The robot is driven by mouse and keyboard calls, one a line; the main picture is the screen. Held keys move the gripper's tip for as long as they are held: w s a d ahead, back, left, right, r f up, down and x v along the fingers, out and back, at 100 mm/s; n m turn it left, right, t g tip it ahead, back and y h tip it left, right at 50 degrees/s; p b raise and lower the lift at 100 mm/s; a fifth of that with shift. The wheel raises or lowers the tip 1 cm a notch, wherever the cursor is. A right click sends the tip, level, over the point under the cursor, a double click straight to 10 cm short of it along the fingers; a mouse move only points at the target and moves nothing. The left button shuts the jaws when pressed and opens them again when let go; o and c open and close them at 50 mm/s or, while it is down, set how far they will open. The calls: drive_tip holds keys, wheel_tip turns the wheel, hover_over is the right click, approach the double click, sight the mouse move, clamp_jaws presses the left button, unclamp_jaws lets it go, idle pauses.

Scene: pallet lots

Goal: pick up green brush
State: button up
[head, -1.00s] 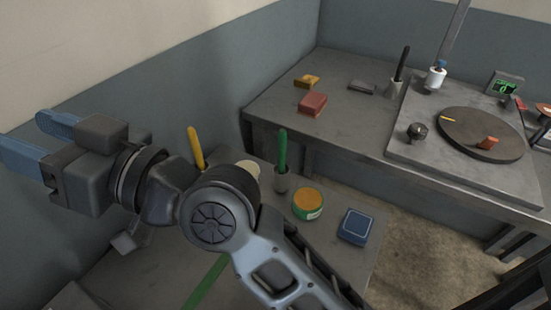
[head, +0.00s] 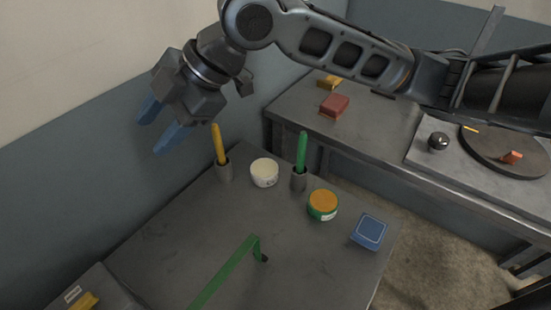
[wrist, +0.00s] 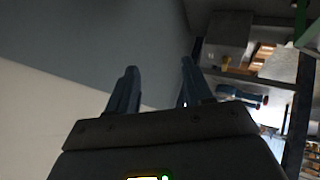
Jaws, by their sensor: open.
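The green brush (head: 302,150) stands upright in a small grey holder (head: 299,181) near the back of the low grey table; only its green handle shows, and its lower end is hidden in the holder. My gripper (head: 151,136) is open and empty, with blue fingers pointing down and left. It is in the air by the wall, to the left of the brush and well apart from it. In the wrist view my gripper (wrist: 158,70) shows two spread fingers with nothing between them. The brush cannot be made out there.
A yellow-handled tool (head: 219,145) stands in another holder, left of the brush. A white tub (head: 264,173), an orange-lidded tub (head: 322,205) and a blue box (head: 369,231) are nearby. A green bar (head: 225,272) crosses the front. The table's left middle is clear.

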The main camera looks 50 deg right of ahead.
drive_tip(key=s+d+f+g+h, duration=0.2)
drive_tip(key=s+d+f+h, duration=0.15)
drive_tip(key=d, duration=0.65)
drive_tip(key=g+h+p, duration=0.2)
drive_tip(key=g+h, duration=0.1)
drive_tip(key=g, duration=0.1)
hover_over(299, 172)
drive_tip(key=shift+m, duration=0.3)
drive_tip(key=shift+w+d+f, duration=0.1)
drive_tip(key=shift+d+f, duration=0.1)
drive_tip(key=shift+f, duration=2.35)
drive_tip(key=shift+d+f, duration=0.2)
drive_tip(key=shift+f, duration=2.3)
drive_tip(key=shift+c, duration=0.3)
clamp_jaws()
